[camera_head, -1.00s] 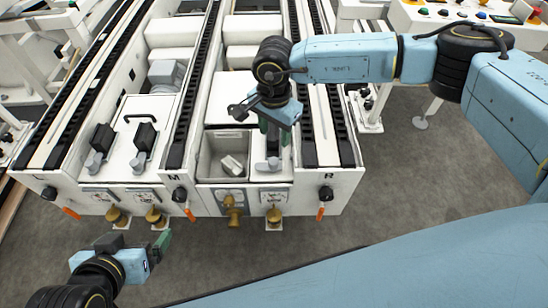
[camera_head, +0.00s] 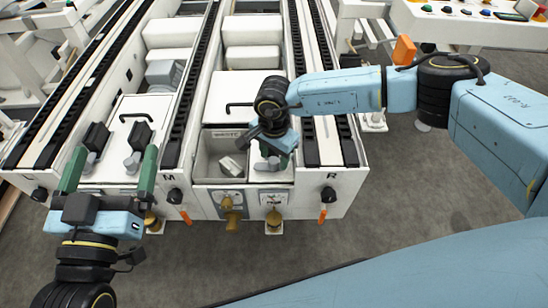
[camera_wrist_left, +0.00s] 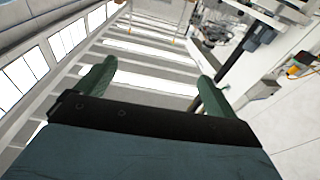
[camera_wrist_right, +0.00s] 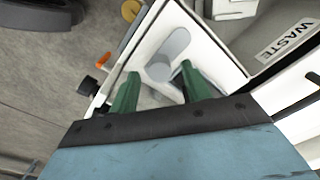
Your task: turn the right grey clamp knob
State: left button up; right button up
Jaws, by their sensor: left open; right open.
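The right grey clamp knob (camera_wrist_right: 174,44) stands on a white panel beside the waste bin. In the right wrist view it lies just beyond my fingertips, roughly between their lines, and I see no clear contact. In the head view its lower part (camera_head: 269,165) shows below my right gripper (camera_head: 275,155), which hides the rest. My right gripper is open and empty, with its green fingers (camera_wrist_right: 158,76) apart. My left gripper (camera_head: 113,160) is open and empty, appearing over the front of the left bay; its fingers (camera_wrist_left: 157,72) are spread in the left wrist view.
Two other grey knobs with black tops (camera_head: 95,138) stand on the left bay. The waste bin (camera_head: 205,160) holds a pale block. A black handle (camera_head: 240,104) lies behind my right gripper. Black front knobs (camera_head: 328,194) with orange levers line the front. Floor is clear at right.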

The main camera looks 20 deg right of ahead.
pick_arm(q)
jog(key=shift+s+r+t, duration=0.1)
jog(key=shift+r+t, duration=0.3)
jog(key=shift+r, duration=0.15)
pick_arm(e)
jog(key=shift+f, duration=0.3)
